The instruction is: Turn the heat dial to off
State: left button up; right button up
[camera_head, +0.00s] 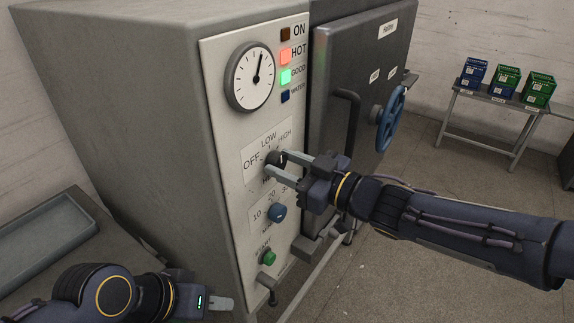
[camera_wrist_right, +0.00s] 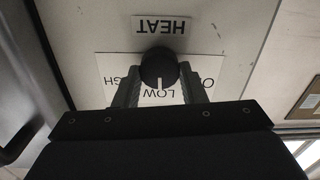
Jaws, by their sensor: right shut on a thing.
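The heat dial (camera_head: 274,158) is a black round knob on the pale front panel, with OFF, LOW and HIGH printed around it. My right gripper (camera_head: 279,165) is shut on the heat dial, one finger on each side. In the right wrist view the dial (camera_wrist_right: 159,66) sits between the fingers (camera_wrist_right: 158,88), and its white mark points toward the LOW label. The panel appears upside down there. My left gripper (camera_head: 222,303) is low in front of the cabinet, away from the dial; its finger gap cannot be made out.
A gauge (camera_head: 250,77) and lamps are above; the HOT (camera_head: 286,57) and GOOD (camera_head: 286,76) lamps are lit. A door with a blue handwheel (camera_head: 391,118) is right. Crates stand on a far table (camera_head: 487,103).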

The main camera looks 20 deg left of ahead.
jog(key=n+b, duration=0.3)
jog(key=n, duration=0.2)
jog(key=shift+f, duration=0.15)
jog(key=n+b, duration=0.1)
jog(key=n, duration=0.2)
jog(key=shift+s+n+b, duration=0.1)
jog(key=shift+n+b, duration=0.2)
jog(key=shift+b, duration=0.1)
jog(key=shift+n+b, duration=0.6)
jog(key=shift+n, duration=0.8)
jog(key=o, duration=1)
jog(key=v, duration=0.7)
jog(key=shift+s+d, duration=0.2)
jog(key=shift+d, duration=0.15)
